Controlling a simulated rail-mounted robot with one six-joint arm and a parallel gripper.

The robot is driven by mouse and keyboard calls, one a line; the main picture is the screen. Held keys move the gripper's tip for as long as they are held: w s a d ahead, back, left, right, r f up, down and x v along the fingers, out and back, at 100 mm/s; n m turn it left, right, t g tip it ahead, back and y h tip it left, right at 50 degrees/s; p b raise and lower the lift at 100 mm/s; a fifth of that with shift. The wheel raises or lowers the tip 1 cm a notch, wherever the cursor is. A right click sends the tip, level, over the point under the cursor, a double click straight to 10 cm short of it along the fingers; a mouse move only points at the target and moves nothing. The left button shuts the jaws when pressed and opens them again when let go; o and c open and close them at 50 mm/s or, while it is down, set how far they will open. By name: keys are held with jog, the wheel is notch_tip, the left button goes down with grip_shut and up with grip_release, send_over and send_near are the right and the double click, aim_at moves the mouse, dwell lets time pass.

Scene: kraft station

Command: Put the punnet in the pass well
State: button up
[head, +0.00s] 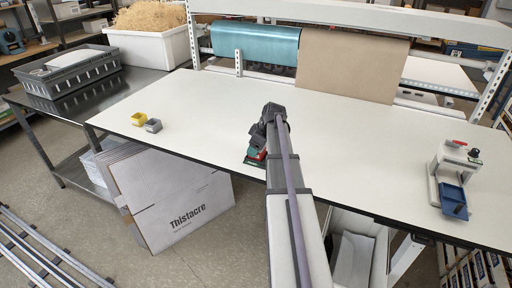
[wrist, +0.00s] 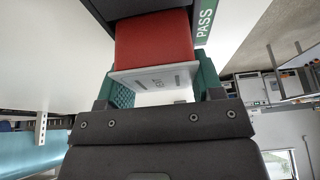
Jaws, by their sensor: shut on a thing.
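The punnet appears as a red block (wrist: 155,38) with a pale grey panel facing the camera in the wrist view. My gripper (wrist: 158,72) is shut on it, with a green lattice finger on either side. In the head view my gripper (head: 261,148) is over the front edge of the white table, and a little of the red punnet (head: 258,154) shows beside my arm. A green label reading PASS (wrist: 204,20) is just past the punnet, next to a dark surface (wrist: 135,8). This dark surface seems part of the pass well. My arm hides most of that spot, so contact cannot be told.
A yellow block (head: 138,119) and a grey block (head: 153,125) are on the left of the white table (head: 200,110). A device with a blue tray (head: 453,198) stands at the right. Teal and brown rolls (head: 350,65) hang at the back. The table's middle is clear.

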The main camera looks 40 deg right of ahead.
jog(key=shift+f, duration=0.15)
jog(key=o, duration=1.1)
jog(key=shift+c, duration=0.2)
notch_tip(320, 180, up, 8)
jog(key=p, duration=0.8)
